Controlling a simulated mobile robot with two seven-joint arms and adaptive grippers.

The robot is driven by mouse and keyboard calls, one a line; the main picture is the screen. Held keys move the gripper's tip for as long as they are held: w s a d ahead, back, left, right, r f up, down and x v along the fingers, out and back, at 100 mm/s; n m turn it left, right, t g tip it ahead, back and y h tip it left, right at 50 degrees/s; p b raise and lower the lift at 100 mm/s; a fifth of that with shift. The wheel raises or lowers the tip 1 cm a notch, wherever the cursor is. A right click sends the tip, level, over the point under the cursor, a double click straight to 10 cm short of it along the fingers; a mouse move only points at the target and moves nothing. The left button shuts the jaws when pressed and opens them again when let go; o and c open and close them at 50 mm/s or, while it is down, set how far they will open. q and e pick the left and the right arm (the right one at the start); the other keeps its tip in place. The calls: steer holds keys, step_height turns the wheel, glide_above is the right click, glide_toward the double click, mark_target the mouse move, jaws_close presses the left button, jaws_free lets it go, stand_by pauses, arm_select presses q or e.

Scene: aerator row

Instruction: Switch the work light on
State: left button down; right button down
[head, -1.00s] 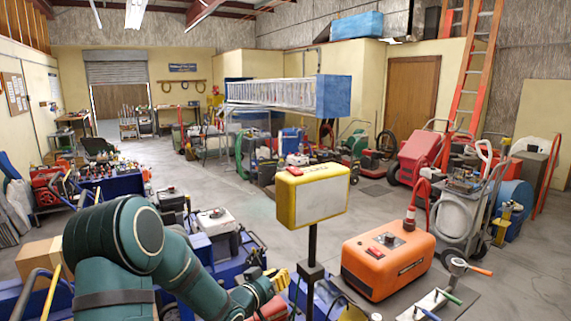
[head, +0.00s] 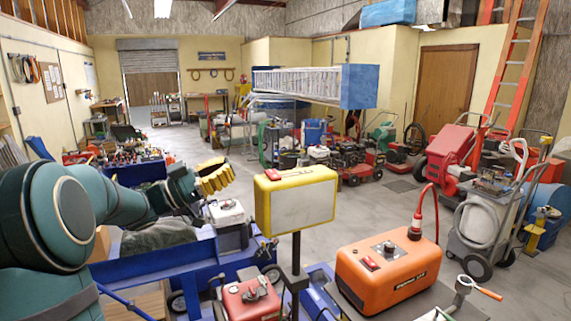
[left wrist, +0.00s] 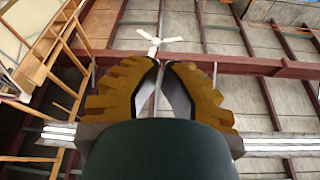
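The work light (head: 296,212) is a yellow box with a pale front panel on a dark post, near the middle of the head view. A red switch (head: 287,174) sits on its top face. I cannot tell from the panel whether it is lit. My left gripper (head: 228,170), with yellow ridged fingers, is raised to the left of the light, at about the height of its top and apart from it. In the left wrist view its fingers (left wrist: 161,64) point up at the ceiling, tips nearly together with nothing between them. My right gripper is not in view.
An orange machine (head: 385,268) with a red-capped fitting stands right of the light. A small red machine (head: 250,300) sits below it. Blue carts (head: 160,262) lie under my left arm. A ladder in a blue-ended bundle (head: 310,82) shows behind the light.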

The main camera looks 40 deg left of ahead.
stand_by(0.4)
arm_select(q)
steer(key=shift+r, duration=0.1)
step_height(320, 180, up, 3)
steer(key=p, duration=0.1)
glide_above(266, 179)
steer(key=shift+s+d, duration=0.2)
steer(key=shift+s, duration=0.2)
steer(key=f, duration=0.2)
steer(key=shift+w+f, duration=0.4)
steer(key=shift+f, duration=0.5)
steer(key=shift+a, duration=0.1)
